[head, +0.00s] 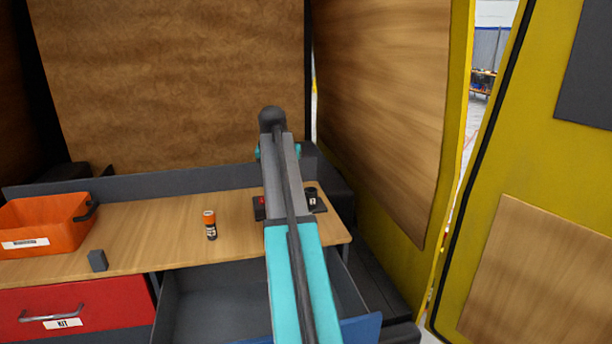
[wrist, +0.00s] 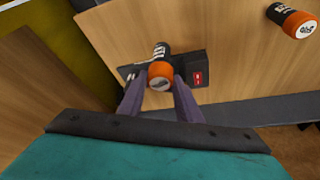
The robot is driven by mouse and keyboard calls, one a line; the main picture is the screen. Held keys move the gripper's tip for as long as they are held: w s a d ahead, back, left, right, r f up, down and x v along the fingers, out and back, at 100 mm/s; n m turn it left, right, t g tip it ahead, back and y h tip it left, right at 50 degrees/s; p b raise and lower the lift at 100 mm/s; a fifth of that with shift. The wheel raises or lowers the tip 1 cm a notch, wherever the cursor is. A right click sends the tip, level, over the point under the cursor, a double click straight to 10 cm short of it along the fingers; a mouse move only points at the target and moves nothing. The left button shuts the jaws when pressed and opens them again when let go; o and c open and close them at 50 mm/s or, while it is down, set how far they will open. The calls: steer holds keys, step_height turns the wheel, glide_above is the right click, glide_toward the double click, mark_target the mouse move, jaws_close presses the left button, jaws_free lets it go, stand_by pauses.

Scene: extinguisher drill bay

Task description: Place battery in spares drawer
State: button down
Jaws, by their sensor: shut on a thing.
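In the wrist view my gripper (wrist: 160,82) is shut on a black battery with an orange end (wrist: 161,72), its orange end towards the camera. The held battery is over or in a dark dock (wrist: 192,66) with a red label; I cannot tell whether it still touches it. In the head view my arm hides the gripper and most of the dock (head: 259,209). A second orange-and-black battery (head: 210,226) stands upright on the bench, also in the wrist view (wrist: 291,19). An open, grey drawer with a blue front (head: 362,328) is below the bench; my arm covers part of it.
An orange bin (head: 40,222) stands at the bench's left, with a small dark block (head: 97,260) near it. The red KIT drawer (head: 80,305) is shut. The wooden bench top (head: 160,226) is clear between the block and the standing battery. A low back wall edges the bench.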

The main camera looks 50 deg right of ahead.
steer(key=w+a+f+n+t, duration=0.1)
steer(key=w+a+n, duration=0.15)
steer(key=a, duration=0.55)
steer(key=w+a+f+n, duration=0.15)
steer(key=w+a, duration=0.25)
steer(key=a, duration=0.4)
steer(key=a+f+n+y, duration=0.2)
steer(key=a+f+n, duration=0.1)
steer(key=a, duration=1.5)
steer(key=w+a+f+n+t+y, duration=0.1)
steer(key=a+f+n, duration=0.2)
steer(key=a, duration=1.6)
steer(key=shift+w+f+n+y, duration=0.15)
steer(key=shift+w+n+y, duration=0.2)
steer(key=shift+n, duration=0.75)
steer(key=shift+s, duration=0.1)
